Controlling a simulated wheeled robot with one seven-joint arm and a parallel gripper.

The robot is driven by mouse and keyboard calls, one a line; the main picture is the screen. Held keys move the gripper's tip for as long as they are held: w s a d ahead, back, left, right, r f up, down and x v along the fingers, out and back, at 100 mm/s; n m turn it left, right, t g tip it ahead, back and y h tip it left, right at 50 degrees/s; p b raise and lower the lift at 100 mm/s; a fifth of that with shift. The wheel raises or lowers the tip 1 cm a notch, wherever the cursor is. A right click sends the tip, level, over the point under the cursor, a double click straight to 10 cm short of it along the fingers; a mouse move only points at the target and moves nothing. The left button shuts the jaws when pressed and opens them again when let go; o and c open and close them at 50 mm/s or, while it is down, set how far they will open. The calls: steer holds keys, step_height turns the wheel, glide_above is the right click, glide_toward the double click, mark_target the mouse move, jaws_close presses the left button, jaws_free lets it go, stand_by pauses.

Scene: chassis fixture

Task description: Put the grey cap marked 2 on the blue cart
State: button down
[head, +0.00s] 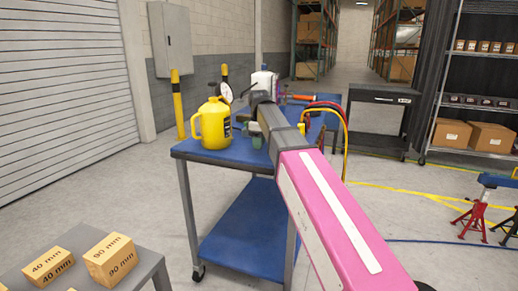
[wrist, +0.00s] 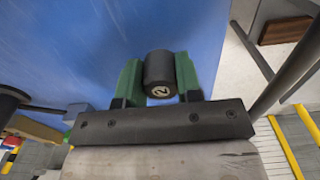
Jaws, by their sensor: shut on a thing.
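The dark grey cap (wrist: 160,68) with a white disc marked 2 sits between the green fingers of my gripper (wrist: 159,80) in the wrist view. The fingers are shut on its sides. The blue cart (head: 232,150) stands in the middle of the head view, with a blue top and a lower blue shelf. My gripper (head: 255,134) is at the cart top, just right of the yellow jug. The blue top (wrist: 205,25) fills much of the wrist view behind the cap. I cannot tell whether the cap touches it. My arm hides part of the cart.
A yellow jug (head: 212,124) stands on the cart close left of my gripper. A white container (head: 264,80) and a round white gauge (head: 227,93) are farther back. A black cart (head: 385,95) stands behind right. Wooden blocks (head: 110,258) lie on a grey table at the front left.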

steer(key=shift+f, duration=1.25)
steer(key=shift+f, duration=0.1)
steer(key=c, duration=0.8)
jaws_free()
step_height(320, 180, up, 12)
steer(key=shift+r, duration=0.1)
